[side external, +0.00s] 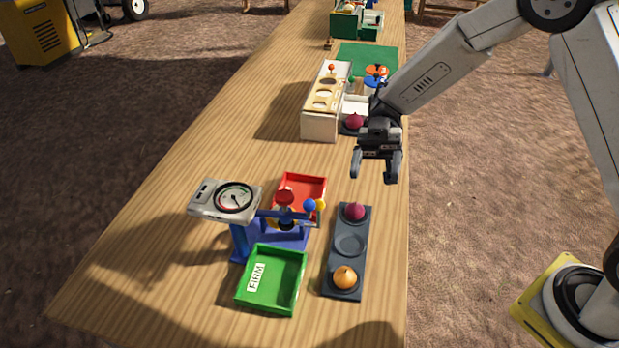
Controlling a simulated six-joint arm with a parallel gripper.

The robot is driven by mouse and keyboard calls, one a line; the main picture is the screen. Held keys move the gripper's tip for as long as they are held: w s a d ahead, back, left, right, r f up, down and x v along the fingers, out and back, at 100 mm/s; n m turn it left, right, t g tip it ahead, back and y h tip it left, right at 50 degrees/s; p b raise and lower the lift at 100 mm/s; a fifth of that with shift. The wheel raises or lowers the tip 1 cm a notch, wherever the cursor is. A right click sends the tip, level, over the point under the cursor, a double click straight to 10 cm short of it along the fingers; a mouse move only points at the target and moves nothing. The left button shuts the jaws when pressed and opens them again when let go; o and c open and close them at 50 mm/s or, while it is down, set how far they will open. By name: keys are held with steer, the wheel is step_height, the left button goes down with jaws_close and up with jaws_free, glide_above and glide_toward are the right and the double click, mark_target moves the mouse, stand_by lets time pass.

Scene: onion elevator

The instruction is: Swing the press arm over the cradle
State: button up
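The press stands at the front of the table on a blue base (245,240), with a round dial gauge (234,197) on top. Its press arm (270,213) reaches right from the blue column and carries a red knob (285,197). My gripper (375,176) is open and empty, pointing down above the table, behind and right of the press.
A dark tray (349,243) right of the press holds a purple onion (354,211) and a yellow onion (344,278); its middle well is empty. A green bin (270,306) marked FIRM stands in front, a red bin (315,184) behind. A white box (319,125) stands farther back.

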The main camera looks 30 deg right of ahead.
steer(key=shift+w+a+f, duration=0.1)
steer(key=c, duration=0.9)
steer(key=shift+f, duration=0.1)
jaws_close()
step_height(320, 180, down, 13)
steer(key=w+d+n+t+y, duration=0.1)
steer(key=d+n+t+y, duration=0.1)
steer(key=n+t, duration=1)
steer(key=shift+d+f+t+y, duration=0.2)
steer(key=shift+d+t+y, duration=0.2)
steer(key=shift+t+y, duration=0.6)
